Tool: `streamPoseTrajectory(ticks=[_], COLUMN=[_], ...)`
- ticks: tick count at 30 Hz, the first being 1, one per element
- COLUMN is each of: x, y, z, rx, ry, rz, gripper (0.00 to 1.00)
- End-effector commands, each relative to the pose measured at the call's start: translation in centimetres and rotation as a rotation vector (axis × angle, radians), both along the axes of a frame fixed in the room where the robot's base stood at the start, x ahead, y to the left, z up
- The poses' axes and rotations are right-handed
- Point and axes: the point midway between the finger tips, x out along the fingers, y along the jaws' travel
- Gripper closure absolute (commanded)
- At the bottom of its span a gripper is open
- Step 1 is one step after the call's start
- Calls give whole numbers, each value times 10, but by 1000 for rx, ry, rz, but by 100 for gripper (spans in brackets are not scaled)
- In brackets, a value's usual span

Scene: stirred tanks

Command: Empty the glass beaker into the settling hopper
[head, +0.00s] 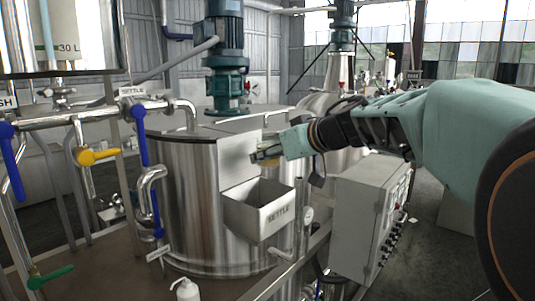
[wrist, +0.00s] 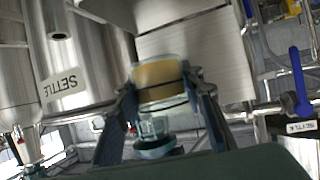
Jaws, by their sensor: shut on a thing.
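The settling hopper (head: 262,212) is an open steel box marked SETTLE on the front of a steel tank, in the middle of the head view. My gripper (head: 270,153) is above the hopper's opening, apart from it. In the wrist view, my gripper (wrist: 160,95) is shut on the glass beaker (wrist: 158,82), with a finger on each side. The beaker holds a tan-amber content. In the head view only a small yellowish part of the beaker shows by my fingers, so its tilt is hard to tell. The hopper's inside looks dark and its bottom is hidden.
The settling tank (head: 190,200) carries a teal motor (head: 226,60) on its lid. Pipes with blue and yellow handles (head: 98,156) stand at left. A grey control box (head: 368,218) stands right of the hopper. A white bottle (head: 187,289) is at the bottom.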

Motion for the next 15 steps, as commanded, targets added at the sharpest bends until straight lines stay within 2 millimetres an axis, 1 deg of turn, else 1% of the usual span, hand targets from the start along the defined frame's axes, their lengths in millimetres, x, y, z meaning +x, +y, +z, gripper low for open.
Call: streamPoseTrajectory(ticks=[5,15], x=[1,7], y=[-1,-4], z=[-1,-6], rx=[-36,-156], ry=[-54,-230], rz=[1,1], gripper=[92,92])
